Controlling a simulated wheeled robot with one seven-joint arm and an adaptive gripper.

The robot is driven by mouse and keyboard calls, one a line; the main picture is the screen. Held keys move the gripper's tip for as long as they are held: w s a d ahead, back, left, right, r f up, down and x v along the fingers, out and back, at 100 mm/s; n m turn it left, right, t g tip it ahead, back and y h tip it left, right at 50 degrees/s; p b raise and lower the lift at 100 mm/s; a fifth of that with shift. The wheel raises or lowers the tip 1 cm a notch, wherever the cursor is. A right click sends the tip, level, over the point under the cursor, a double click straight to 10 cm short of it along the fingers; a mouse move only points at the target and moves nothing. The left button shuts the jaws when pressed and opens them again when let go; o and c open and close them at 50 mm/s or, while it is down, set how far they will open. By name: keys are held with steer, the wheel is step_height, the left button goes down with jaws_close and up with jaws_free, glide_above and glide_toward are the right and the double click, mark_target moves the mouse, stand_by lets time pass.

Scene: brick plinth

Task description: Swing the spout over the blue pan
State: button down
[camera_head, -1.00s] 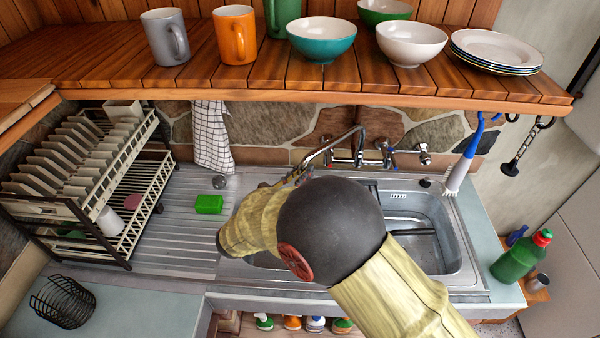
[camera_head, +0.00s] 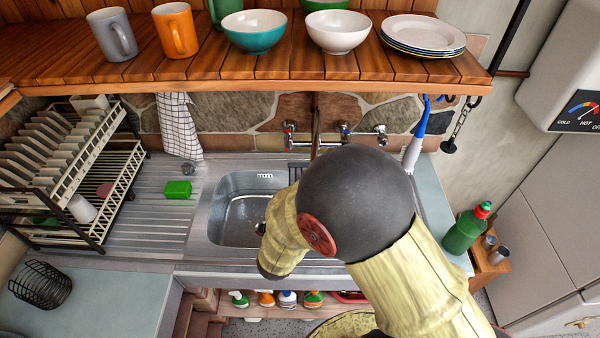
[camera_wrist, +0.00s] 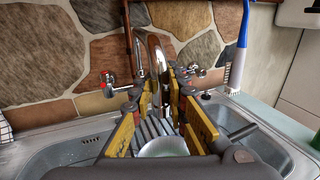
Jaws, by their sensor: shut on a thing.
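The metal spout (camera_wrist: 158,62) stands between my gripper's fingers in the wrist view, and my gripper (camera_wrist: 160,88) is shut on it. In the head view the spout (camera_head: 316,125) shows as a narrow upright strip between the tap handles, pointing roughly towards the camera. My arm hides my fingers and the spout's outer end there. I cannot make out a blue pan in either view. The left basin (camera_head: 228,218) shows no pan in its visible part. The right basin (camera_wrist: 258,148) is partly visible in the wrist view and hidden by my arm in the head view.
A green sponge (camera_head: 177,190) lies on the drainboard beside a dish rack (camera_head: 100,185). A shelf (camera_head: 300,68) with mugs, bowls and plates overhangs the tap. A blue-handled brush (camera_head: 418,130) hangs at the right. A green bottle (camera_head: 462,233) stands right of the sink.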

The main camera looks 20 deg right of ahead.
steer(key=shift+s+d, duration=0.3)
steer(key=shift+d, duration=0.2)
steer(key=shift+s+d, duration=0.25)
steer(key=shift+d, duration=0.25)
steer(key=shift+f, duration=0.1)
steer(key=c, duration=1.8)
jaws_free()
steer(key=shift+o, duration=0.2)
steer(key=v, duration=1.2)
